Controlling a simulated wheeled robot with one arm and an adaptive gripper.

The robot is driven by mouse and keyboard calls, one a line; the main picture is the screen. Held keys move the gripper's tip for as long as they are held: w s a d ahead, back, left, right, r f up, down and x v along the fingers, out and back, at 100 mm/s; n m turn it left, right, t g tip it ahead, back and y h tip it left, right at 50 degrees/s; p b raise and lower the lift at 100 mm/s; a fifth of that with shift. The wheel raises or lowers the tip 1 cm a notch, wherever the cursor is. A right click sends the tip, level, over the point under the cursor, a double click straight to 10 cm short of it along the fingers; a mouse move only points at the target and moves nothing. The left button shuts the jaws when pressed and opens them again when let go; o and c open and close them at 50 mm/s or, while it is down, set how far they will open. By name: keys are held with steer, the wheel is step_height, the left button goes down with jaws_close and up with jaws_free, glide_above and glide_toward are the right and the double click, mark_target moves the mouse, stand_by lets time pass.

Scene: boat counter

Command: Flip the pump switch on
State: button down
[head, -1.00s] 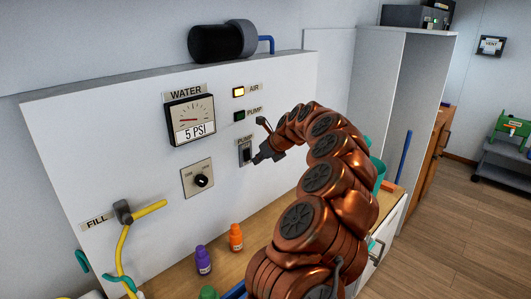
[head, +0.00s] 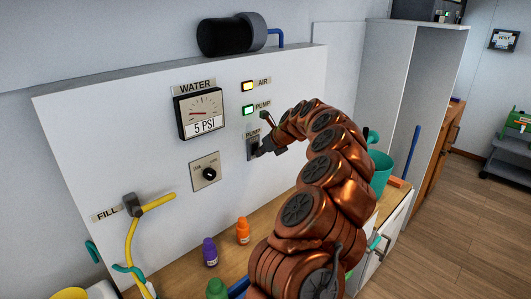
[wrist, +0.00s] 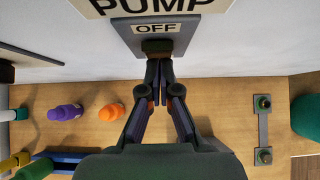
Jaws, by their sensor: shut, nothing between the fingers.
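The pump switch (head: 252,143) is on a grey plate on the white panel, under a PUMP label. In the wrist view its plate (wrist: 180,30) reads OFF at the top, with the dark toggle (wrist: 157,46) below that word. My gripper (head: 259,151) is shut and empty. Its fingertips (wrist: 159,66) are at the toggle's lower edge and appear to touch it; they hide part of the switch in the head view. The PUMP indicator light (head: 249,110) glows green. The AIR light (head: 248,86) glows yellow.
The WATER gauge (head: 201,112) reads 5 PSI. A round selector knob (head: 208,174) and a yellow-handled FILL valve (head: 150,205) are on the panel. Purple (head: 210,252) and orange (head: 243,231) bottles and a teal container (head: 381,174) stand on the wooden counter.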

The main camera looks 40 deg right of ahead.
steer(key=shift+r, duration=0.2)
steer(key=shift+a+r+p, duration=0.1)
steer(key=shift+r+p, duration=0.45)
steer(key=shift+r, duration=0.15)
steer(key=s+f+b+v, duration=0.1)
steer(key=b+v, duration=0.2)
steer(key=v, duration=1)
steer(key=shift+s+f, duration=0.2)
steer(key=shift+s, duration=0.1)
